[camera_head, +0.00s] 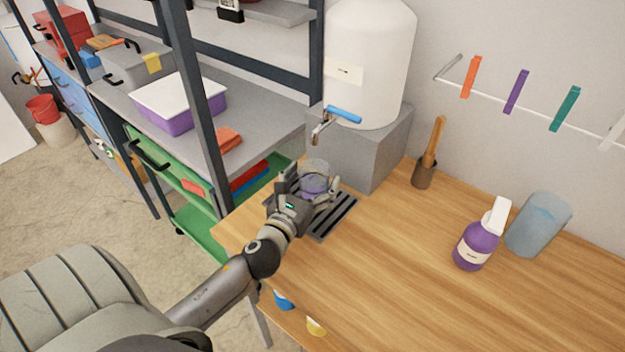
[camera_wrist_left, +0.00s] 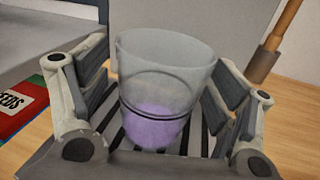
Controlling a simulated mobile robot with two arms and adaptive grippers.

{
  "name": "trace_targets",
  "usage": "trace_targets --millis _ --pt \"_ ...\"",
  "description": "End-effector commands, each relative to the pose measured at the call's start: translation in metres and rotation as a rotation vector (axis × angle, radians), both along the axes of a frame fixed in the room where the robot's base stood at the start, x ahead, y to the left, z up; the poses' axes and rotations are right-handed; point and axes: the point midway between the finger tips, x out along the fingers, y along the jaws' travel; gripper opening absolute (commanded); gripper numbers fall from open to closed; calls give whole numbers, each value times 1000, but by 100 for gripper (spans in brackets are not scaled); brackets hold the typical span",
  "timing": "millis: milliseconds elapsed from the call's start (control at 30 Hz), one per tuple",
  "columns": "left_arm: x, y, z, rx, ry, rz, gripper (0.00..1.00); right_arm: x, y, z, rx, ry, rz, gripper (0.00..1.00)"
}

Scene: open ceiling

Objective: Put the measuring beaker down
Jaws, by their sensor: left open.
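The measuring beaker (camera_head: 315,172) is a clear cup with purple contents in its lower part. It stands upright on the dark slatted drip tray (camera_head: 338,213), below the tap of the white tank. In the left wrist view the beaker (camera_wrist_left: 165,75) is between the two fingers, with a gap to each side. My left gripper (camera_head: 308,187) is open around the beaker; its fingers also show in the left wrist view (camera_wrist_left: 162,100). The gripper hides part of the beaker and tray in the head view. My right gripper is not in view.
The white tank (camera_head: 368,60) with a blue-handled tap (camera_head: 342,114) stands on a grey block (camera_head: 372,150) behind the beaker. The table's front middle is clear.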

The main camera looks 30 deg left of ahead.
Motion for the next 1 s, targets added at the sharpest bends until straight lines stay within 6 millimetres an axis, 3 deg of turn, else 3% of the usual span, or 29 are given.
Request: trace_targets --millis 133,267,700,1000 --pt "0 0 5 0 -1 0 83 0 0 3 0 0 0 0" --pt "-12 -2 0 0 2 0 83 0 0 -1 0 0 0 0" --pt "-86 -13 0 -1 2 1 83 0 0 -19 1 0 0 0" --pt "-115 -18 2 -1 -1 1 83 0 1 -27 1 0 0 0"
